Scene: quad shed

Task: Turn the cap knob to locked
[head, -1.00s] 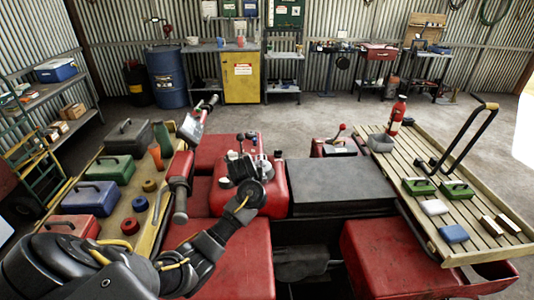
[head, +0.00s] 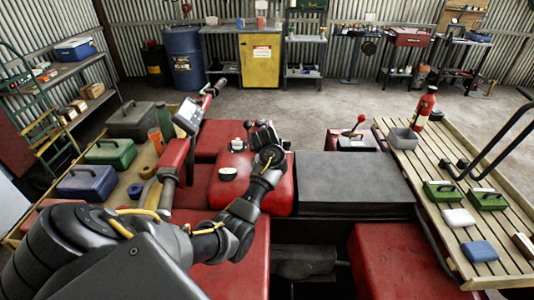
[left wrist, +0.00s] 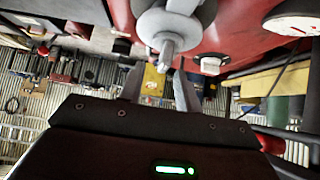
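The red tank (head: 222,190) stands left of the black seat, with a small white cap (head: 237,144) and a dark-sided, white-topped cap (head: 228,173) on it. My left gripper (head: 262,133) is over the tank's far right part and hides what is under it. In the left wrist view a pale grey round knob with a short stem (left wrist: 165,30) shows at the top. The two fingers of my left gripper (left wrist: 158,75) stand apart near the stem; I cannot tell if they touch it. The locked mark is not readable. My right gripper is not in view.
A black seat (head: 352,183) is right of the tank. A slatted rack (head: 425,165) with boxes and a red extinguisher (head: 424,108) is at the right. A wooden rack with toolboxes is at the left.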

